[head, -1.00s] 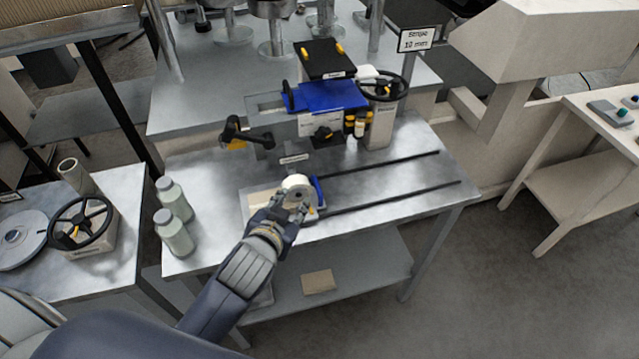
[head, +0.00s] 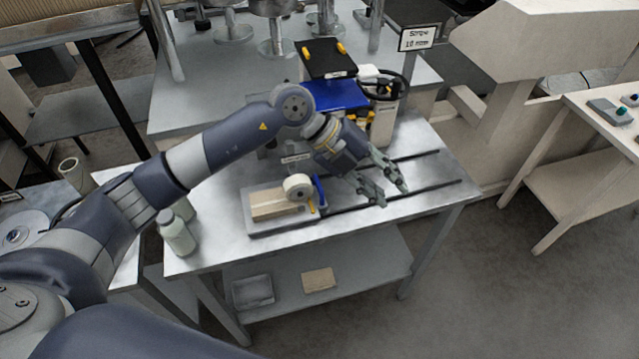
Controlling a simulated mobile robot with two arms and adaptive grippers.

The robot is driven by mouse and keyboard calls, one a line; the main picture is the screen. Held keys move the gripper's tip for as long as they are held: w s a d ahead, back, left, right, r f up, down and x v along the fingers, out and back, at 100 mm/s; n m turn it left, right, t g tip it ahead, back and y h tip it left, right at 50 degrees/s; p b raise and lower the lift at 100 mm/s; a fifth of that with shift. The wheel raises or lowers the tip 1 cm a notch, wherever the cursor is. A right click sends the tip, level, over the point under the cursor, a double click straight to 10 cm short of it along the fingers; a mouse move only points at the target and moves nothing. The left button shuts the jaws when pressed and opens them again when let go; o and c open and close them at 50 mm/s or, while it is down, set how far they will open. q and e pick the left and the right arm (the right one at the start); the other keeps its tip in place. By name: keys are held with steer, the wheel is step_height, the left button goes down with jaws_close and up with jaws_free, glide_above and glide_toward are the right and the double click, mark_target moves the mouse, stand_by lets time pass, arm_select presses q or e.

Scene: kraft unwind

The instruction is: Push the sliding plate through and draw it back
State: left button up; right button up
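The sliding plate (head: 275,229) is a flat grey plate at the left end of two dark rails (head: 424,189) on the metal table. A tan block (head: 275,204) lies on it. A white roll (head: 298,187) with a blue part (head: 319,190) and a small yellow piece stands at its right end. My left gripper (head: 394,196) is over the rails, right of the plate and apart from it. Its two fingers are spread and nothing is between them. My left arm hides part of the machine behind the plate. My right gripper is out of view.
Behind the rails stands a machine with a blue block (head: 335,96), a black top and a handwheel (head: 385,86). A pale bottle (head: 176,232) stands left of the plate. The table's front right is clear. A lower shelf (head: 350,272) holds two flat items.

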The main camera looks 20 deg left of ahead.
mark_target(320, 190)
arm_select(q)
steer(key=w+a+f+n+y, duration=0.15)
steer(key=a+y, duration=0.25)
steer(key=a, duration=0.4)
steer(key=w+a+n+y, duration=0.1)
steer(key=w+a+y, duration=0.25)
steer(key=a, duration=0.55)
steer(key=f+p, duration=0.1)
steer(key=f, duration=0.2)
steer(key=d+f+p, duration=0.1)
steer(key=f, duration=0.2)
steer(key=d+f+p, duration=0.1)
steer(key=f, duration=0.2)
steer(key=shift+w+f, duration=0.1)
steer(key=shift+w+d+f, duration=0.1)
steer(key=shift+f, duration=0.6)
jaws_close()
